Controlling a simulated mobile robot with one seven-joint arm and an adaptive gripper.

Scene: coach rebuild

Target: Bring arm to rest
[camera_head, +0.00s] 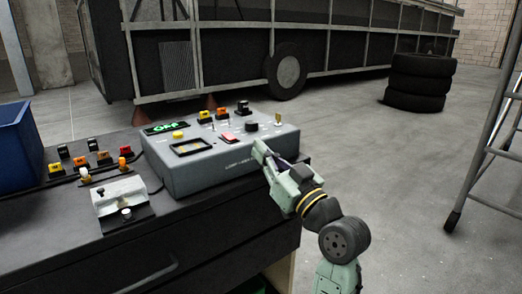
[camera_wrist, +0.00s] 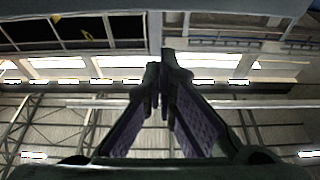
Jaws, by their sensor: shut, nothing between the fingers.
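My gripper (camera_head: 262,152) is at the right end of the grey control box (camera_head: 205,176), close to its front corner. I cannot tell whether it touches the box. In the wrist view the two dark fingers (camera_wrist: 160,75) come together at their tips with nothing held between them. The wrist camera looks up at the roof beams and bright strip lights. My pale green arm rises from the bottom right of the head view, bent at the wrist.
The box stands on a dark workbench (camera_head: 215,248) with drawers. Coloured switches (camera_head: 92,158), a small silver device (camera_head: 120,196) and a blue bin (camera_head: 18,145) are at left. Stacked tyres (camera_head: 420,82) and a ladder (camera_head: 490,150) stand at right. Floor right of the bench is clear.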

